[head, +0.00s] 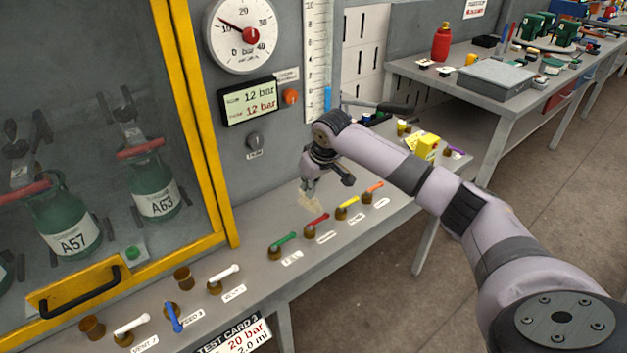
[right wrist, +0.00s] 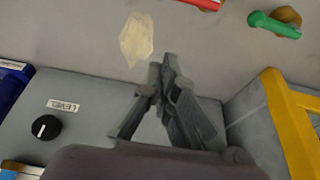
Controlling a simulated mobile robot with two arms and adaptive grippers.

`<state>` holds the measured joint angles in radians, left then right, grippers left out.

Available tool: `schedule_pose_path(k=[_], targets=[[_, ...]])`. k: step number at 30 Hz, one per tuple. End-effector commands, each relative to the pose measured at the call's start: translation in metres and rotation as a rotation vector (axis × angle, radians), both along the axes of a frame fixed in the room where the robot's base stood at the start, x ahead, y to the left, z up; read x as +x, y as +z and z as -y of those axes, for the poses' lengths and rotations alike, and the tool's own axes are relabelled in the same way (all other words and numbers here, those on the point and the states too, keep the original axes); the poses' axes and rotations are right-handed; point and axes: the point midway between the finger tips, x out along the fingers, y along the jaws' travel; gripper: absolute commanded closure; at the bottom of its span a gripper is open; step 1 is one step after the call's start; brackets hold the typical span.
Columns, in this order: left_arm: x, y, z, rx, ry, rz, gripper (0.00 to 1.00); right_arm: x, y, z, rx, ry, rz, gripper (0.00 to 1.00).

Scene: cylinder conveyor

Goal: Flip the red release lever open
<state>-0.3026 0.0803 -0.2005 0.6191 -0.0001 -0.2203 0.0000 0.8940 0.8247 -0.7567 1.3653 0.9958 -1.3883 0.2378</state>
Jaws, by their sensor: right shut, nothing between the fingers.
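The red lever (head: 317,220) stands on a brass base on the grey bench ledge, between the green lever (head: 284,239) and the yellow lever (head: 348,202). Its label is too small to read. My right gripper (head: 311,188) is shut and empty, above the ledge behind the red lever and apart from it. In the right wrist view the closed fingers (right wrist: 163,70) point toward the ledge. Part of the red lever (right wrist: 206,3) shows at the top edge, with the green lever (right wrist: 274,25) to its right. My left gripper is not in view.
An orange lever (head: 374,187) stands beyond the yellow one. White levers and a blue lever (head: 174,317) are nearer. A pale patch (right wrist: 136,40) lies on the ledge near my fingers.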

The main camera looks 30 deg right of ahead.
Motion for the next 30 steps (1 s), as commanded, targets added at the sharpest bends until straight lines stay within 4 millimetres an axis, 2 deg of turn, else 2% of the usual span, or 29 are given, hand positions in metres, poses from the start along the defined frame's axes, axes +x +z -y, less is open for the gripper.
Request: schedule_pose_path(k=[7, 12, 16, 30], targets=[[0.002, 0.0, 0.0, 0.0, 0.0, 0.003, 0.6, 0.015, -0.043, -0.002, -0.001, -0.001, -0.002, 1.0], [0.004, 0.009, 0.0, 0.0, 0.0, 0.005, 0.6, -0.01, -0.043, 0.002, -0.004, 0.001, -0.001, 1.0], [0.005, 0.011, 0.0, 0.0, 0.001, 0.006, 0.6, -0.02, -0.045, 0.002, -0.003, 0.001, 0.001, 1.0], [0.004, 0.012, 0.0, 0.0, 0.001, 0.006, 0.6, -0.025, -0.046, 0.002, -0.001, -0.002, 0.001, 1.0]])
